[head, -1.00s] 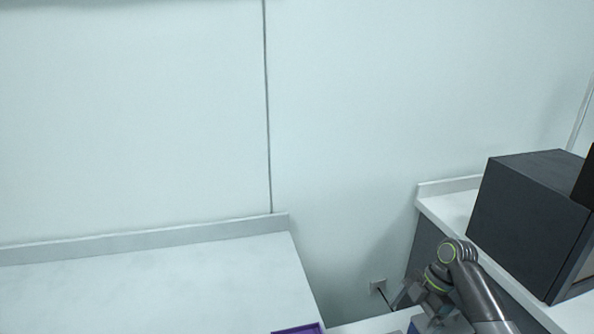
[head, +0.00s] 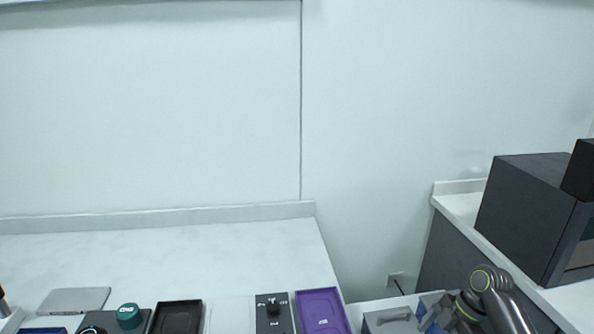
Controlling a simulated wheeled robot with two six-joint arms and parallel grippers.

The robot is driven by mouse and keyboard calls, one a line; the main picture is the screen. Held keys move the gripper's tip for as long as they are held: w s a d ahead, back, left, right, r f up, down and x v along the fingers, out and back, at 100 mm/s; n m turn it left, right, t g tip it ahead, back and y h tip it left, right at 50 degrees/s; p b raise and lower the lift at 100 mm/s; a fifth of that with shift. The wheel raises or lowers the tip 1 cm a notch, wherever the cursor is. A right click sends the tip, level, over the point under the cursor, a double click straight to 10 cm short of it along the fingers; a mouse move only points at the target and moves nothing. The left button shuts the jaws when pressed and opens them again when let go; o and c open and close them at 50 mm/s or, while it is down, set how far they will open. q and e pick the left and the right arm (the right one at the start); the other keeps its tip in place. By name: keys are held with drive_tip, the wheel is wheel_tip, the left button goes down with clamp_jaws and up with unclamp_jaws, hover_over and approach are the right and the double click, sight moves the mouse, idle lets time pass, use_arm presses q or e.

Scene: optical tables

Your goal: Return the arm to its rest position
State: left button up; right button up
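My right arm (head: 493,290) shows at the lower right of the head view, bent, with dark links and a yellow-green ring at the joint. Its gripper is not clearly seen; the arm's far end runs down among grey-blue blocks near the bottom edge. My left gripper is not in view.
The white table (head: 200,255) carries a purple tray (head: 322,312), a black tray (head: 177,318), a panel with a black knob (head: 273,308), a green knob (head: 129,316) and a grey plate (head: 74,300). A grey block (head: 392,320) is beside it. A dark cabinet (head: 530,215) stands right.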

drive_tip(key=s+a+f+m+t+h, duration=0.1)
drive_tip(key=s+f+m+h, duration=0.1)
drive_tip(key=s+f+m, duration=0.45)
drive_tip(key=s+a+f+m+t+h, duration=0.1)
drive_tip(key=s+a+f+m, duration=0.15)
drive_tip(key=s, duration=0.65)
drive_tip(key=s+d+r+m+t+h, duration=0.1)
drive_tip(key=s+r+m+h, duration=0.1)
drive_tip(key=s+m, duration=0.4)
drive_tip(key=s+d+r+m+t+h, duration=0.1)
drive_tip(key=s+r+m+h, duration=0.1)
drive_tip(key=s+m, duration=0.45)
wheel_tip(320, 180, down, 23)
drive_tip(key=s+d+n+g+y, duration=0.1)
drive_tip(key=s+d+n, duration=0.1)
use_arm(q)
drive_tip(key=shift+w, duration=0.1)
use_arm(e)
drive_tip(key=s+a+f+g, duration=0.1)
drive_tip(key=s+f, duration=1.4)
drive_tip(key=f, duration=0.1)
drive_tip(key=shift+a+f, duration=0.3)
drive_tip(key=shift+f, duration=0.05)
